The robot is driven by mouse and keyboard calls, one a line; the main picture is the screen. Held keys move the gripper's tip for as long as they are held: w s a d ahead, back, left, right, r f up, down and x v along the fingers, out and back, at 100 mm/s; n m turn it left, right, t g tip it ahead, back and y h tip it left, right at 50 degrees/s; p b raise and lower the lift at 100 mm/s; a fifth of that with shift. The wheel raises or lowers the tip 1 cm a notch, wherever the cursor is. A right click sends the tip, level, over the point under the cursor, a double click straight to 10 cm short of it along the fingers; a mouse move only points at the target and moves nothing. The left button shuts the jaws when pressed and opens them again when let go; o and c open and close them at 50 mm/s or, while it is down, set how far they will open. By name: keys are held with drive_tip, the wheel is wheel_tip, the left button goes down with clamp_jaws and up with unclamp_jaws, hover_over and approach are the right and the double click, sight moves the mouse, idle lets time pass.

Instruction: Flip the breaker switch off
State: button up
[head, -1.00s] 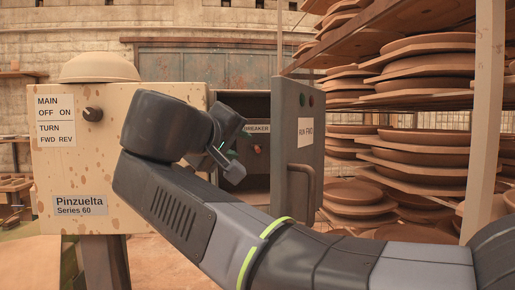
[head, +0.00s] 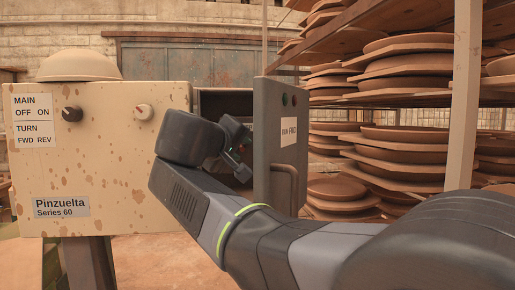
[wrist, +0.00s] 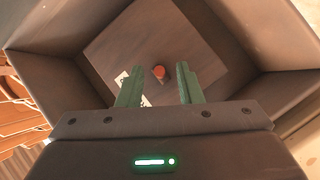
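The fingers look short of the panel, and I see no contact. A white label (wrist: 122,79) lies partly behind the left finger.
The box's open grey door (head: 280,150), with a handle (head: 287,185), stands just right of my arm. A spotted cream control cabinet (head: 110,180) with two knobs is at left. A shelf post (head: 462,100) and racks of stacked clay plates (head: 405,150) fill the right.

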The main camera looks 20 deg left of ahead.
clamp_jaws()
drive_tip(key=f+b, duration=0.1)
drive_tip(key=b, duration=0.2)
drive_tip(key=shift+t, duration=0.4)
drive_tip(key=shift+f+m+b, duration=0.1)
drive_tip(key=shift+m+b, duration=0.2)
drive_tip(key=shift+b, duration=0.85)
drive_tip(key=b, duration=0.2)
drive_tip(key=t+b, duration=0.1)
drive_tip(key=b, duration=0.1)
drive_tip(key=shift+f+m+t, duration=0.25)
drive_tip(key=shift+m+t, duration=0.05)
drive_tip(key=b, duration=0.3)
drive_tip(key=shift+w+f+t, duration=0.1)
drive_tip(key=shift+f+t, duration=0.1)
drive_tip(key=shift+t, duration=0.2)
drive_tip(key=shift+r+m+t+b, duration=0.15)
drive_tip(key=shift+m+t+b, duration=0.2)
drive_tip(key=shift+b, duration=0.8)
unclamp_jaws()
drive_tip(key=shift+a, duration=0.1)
